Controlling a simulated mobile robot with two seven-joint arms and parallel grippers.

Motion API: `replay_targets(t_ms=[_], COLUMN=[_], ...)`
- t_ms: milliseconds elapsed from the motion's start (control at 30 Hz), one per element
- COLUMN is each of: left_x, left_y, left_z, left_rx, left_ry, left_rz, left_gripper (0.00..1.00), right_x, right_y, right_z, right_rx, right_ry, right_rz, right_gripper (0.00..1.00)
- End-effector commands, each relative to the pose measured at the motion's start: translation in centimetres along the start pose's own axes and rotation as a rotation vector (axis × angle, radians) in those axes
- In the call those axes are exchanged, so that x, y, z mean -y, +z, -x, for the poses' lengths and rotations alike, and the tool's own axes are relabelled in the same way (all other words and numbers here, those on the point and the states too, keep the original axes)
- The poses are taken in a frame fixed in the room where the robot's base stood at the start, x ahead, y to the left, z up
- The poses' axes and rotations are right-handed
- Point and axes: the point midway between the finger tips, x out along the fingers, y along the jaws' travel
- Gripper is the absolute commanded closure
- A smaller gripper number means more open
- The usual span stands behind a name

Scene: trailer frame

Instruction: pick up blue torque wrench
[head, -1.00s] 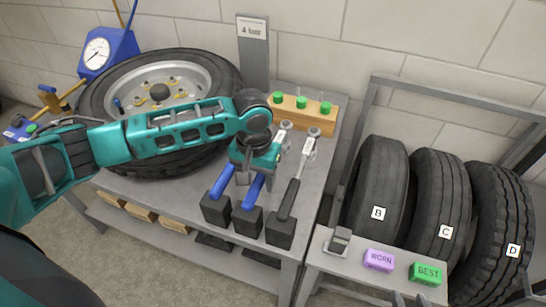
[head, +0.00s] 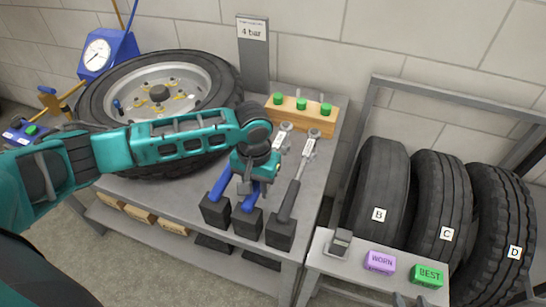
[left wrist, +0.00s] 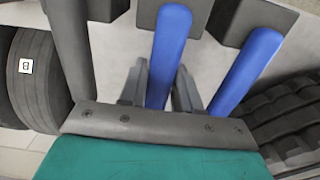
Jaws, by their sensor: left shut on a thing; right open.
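Three torque wrenches stand with their handle ends in black block holders on the bench. Two have blue handles, the left one (head: 221,183) and the middle one (head: 252,197); the right one (head: 291,192) has a dark grey handle. My left gripper (head: 248,182) is shut on the middle blue torque wrench, which still stands in its holder. The left wrist view shows this blue handle (left wrist: 168,50) between my two fingers.
A wheel (head: 160,93) lies on the bench behind my left arm. A wooden block (head: 300,117) with green knobs and a "4 bar" sign (head: 253,50) stand behind the wrenches. Tyres B, C and D (head: 440,205) stand in a rack at right, behind WORN (head: 380,262) and BEST (head: 427,275) blocks.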

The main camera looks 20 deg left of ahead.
Motion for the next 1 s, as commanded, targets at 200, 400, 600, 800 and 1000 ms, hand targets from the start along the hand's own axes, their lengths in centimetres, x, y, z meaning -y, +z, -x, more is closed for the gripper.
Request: replay_targets(t_ms=[200, 400, 600, 800, 1000], left_x=[0.0, 0.0, -0.1, 0.0, 0.0], left_y=[-0.2, -0.2, -0.2, -0.3, -0.2], left_z=[0.2, 0.7, 4.0, 9.5, 14.7], left_rx=[-0.005, -0.006, -0.009, -0.012, -0.01], left_ry=[0.002, 0.002, 0.004, 0.004, 0.003], left_rz=[0.0, 0.001, 0.0, 0.0, 0.0], left_gripper=[1.0, 1.0, 1.0, 1.0, 1.0], right_x=[0.0, 0.0, 0.0, 0.0, 0.0], right_y=[0.0, -0.1, -0.7, -1.5, -2.1], right_z=[0.0, 0.1, 0.5, 1.1, 1.6], right_rx=[0.0, 0.0, 0.001, 0.001, 0.002], right_ry=[0.0, 0.0, 0.0, 0.0, 0.0], right_rz=[0.0, 0.0, 0.0, 0.0, 0.0], right_gripper=[0.57, 0.57, 0.57, 0.57, 0.57])
